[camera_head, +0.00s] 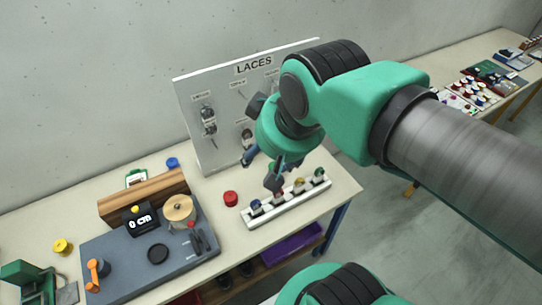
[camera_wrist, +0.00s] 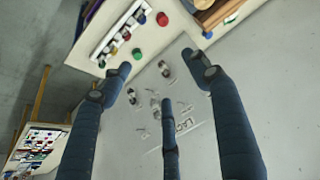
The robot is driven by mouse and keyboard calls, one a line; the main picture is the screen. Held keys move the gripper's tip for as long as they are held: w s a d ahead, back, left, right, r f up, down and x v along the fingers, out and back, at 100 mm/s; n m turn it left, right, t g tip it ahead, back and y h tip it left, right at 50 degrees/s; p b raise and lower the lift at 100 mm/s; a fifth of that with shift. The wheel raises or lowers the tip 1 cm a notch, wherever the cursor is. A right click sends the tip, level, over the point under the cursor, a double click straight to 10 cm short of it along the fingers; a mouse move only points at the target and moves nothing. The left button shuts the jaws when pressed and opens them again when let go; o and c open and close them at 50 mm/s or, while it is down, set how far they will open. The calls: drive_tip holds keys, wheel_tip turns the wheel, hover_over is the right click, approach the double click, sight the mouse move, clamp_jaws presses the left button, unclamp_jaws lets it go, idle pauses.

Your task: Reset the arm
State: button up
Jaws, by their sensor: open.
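My green and grey arm reaches in from the right in the head view. My gripper (camera_head: 268,170) hangs in front of the white LACES board (camera_head: 192,110), above the table near a white rack. In the wrist view my gripper (camera_wrist: 155,85) shows its dark blue fingers spread wide with nothing between them. The LACES board also shows in the wrist view (camera_wrist: 190,150), behind the fingers. The arm hides part of the board's right side in the head view.
The white rack (camera_head: 290,207) holds several small coloured pieces below the gripper. A grey mat (camera_head: 120,270) with a wooden block (camera_head: 145,196) and tools is at left. A second table (camera_head: 450,72) with small items stands at right.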

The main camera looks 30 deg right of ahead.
drive_tip(key=shift+s+d+f, duration=0.15)
drive_tip(key=shift+s+f, duration=0.2)
drive_tip(key=shift+s, duration=0.25)
drive_tip(key=shift+f, duration=0.1)
wheel_tip(320, 180, down, 8)
drive_tip(key=b, duration=0.8)
drive_tip(key=shift+f+b, duration=0.15)
drive_tip(key=shift+b, duration=0.15)
idle(0.6)
